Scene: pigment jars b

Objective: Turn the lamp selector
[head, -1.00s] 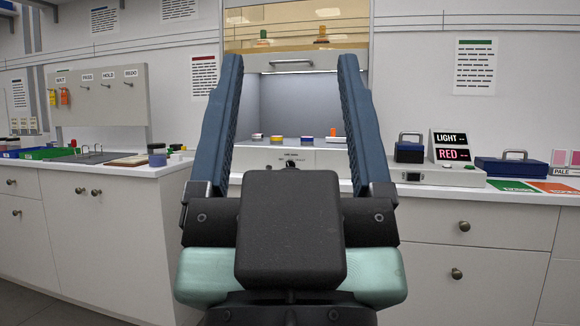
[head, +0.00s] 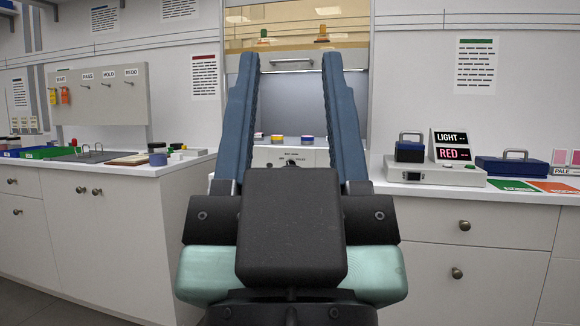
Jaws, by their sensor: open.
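The lamp selector (head: 291,163) is a small dark knob on the pale front panel (head: 265,158) of the lit booth. Faint, unreadable lettering shows around it, and its lower part is close to the top edge of my gripper's dark body. My gripper (head: 290,60) is open and empty, its two long blue fingers pointing up and forward. The selector shows in the gap between the fingers and nothing is gripped. How far the fingertips are from the panel is hard to tell.
Several small jars (head: 278,139) stand on the booth floor behind the panel. On the right counter are a pale device (head: 437,172), a LIGHT/RED sign (head: 450,147) and blue cases (head: 512,167). The left counter holds a green tray (head: 45,153) and small items.

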